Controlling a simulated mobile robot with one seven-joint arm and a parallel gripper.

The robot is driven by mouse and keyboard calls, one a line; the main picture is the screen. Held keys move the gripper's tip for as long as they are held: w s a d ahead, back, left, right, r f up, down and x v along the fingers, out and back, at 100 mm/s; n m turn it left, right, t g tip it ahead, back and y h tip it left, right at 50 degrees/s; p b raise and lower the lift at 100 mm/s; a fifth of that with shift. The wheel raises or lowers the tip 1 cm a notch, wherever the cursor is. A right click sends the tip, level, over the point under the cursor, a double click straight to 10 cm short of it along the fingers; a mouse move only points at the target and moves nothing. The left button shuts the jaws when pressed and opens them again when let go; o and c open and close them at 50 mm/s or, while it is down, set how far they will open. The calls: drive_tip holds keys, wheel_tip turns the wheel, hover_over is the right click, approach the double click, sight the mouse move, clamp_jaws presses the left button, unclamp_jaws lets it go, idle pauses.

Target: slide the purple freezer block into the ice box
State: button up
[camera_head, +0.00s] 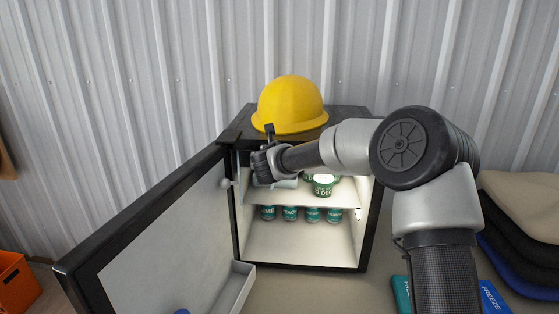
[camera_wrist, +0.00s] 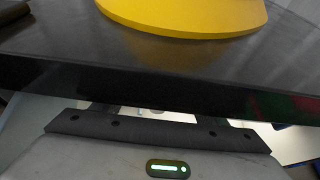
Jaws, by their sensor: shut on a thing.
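The ice box (camera_head: 369,235) stands open, its door (camera_head: 150,235) swung out to the left. A shelf (camera_head: 345,200) divides the lit inside. My gripper (camera_head: 288,184) is in the upper left of the opening, above the shelf. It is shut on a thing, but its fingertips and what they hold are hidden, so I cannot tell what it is. I cannot make out the purple freezer block in either view. In the wrist view, the box's dark top front edge (camera_wrist: 160,85) hides the ends of my fingers.
A yellow hard hat (camera_head: 290,103) sits on the box. Green tubs (camera_head: 323,187) stand on the shelf close right of my gripper; several teal cans (camera_head: 290,213) stand below. Teal (camera_head: 402,294) and blue (camera_head: 492,297) blocks lie on the table beside folded cloths (camera_head: 515,245).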

drive_tip(key=shift+r, duration=0.1)
drive_tip(key=o, duration=1.6)
drive_tip(key=shift+s+d, duration=0.1)
